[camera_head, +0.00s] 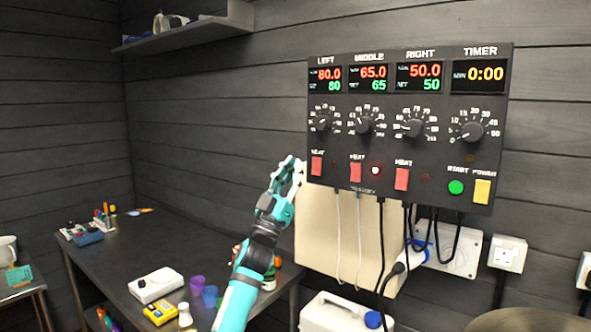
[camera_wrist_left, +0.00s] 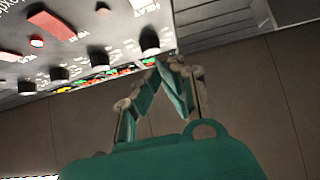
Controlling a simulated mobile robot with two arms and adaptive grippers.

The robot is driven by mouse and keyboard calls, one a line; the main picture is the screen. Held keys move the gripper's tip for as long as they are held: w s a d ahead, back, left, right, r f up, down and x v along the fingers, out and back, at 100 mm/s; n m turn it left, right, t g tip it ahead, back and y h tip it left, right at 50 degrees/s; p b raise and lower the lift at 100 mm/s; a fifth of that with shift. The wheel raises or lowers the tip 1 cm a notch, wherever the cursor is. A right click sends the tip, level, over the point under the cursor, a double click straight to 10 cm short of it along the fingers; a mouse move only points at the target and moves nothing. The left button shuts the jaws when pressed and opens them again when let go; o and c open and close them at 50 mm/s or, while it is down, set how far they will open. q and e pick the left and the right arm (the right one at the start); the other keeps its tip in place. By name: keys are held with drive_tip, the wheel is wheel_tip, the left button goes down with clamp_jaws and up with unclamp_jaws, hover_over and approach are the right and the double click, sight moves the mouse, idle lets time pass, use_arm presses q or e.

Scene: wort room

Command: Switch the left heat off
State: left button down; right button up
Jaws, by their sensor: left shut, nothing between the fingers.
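The dark control panel (camera_head: 410,120) hangs on the wall. The red left heat switch (camera_head: 316,166) is at its lower left, under the LEFT knob (camera_head: 323,123). The small lamp beside this switch looks dark. The LEFT display (camera_head: 325,79) reads 80.0 over 80. My left gripper (camera_head: 296,165) is shut and empty, just left of the panel's lower left edge, apart from the switch as far as I can tell. In the left wrist view its fingertips (camera_wrist_left: 172,64) meet near the panel edge, and the panel appears upside down. My right gripper is not in view.
The middle heat switch (camera_head: 356,172) has a lit lamp (camera_head: 376,170); the right heat switch (camera_head: 401,179) has a dark one. A dark table (camera_head: 190,240) with small items stands lower left.

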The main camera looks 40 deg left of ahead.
use_arm(q)
drive_tip(key=b+v, duration=0.3)
drive_tip(key=v, duration=0.5)
drive_tip(key=shift+s, duration=0.3)
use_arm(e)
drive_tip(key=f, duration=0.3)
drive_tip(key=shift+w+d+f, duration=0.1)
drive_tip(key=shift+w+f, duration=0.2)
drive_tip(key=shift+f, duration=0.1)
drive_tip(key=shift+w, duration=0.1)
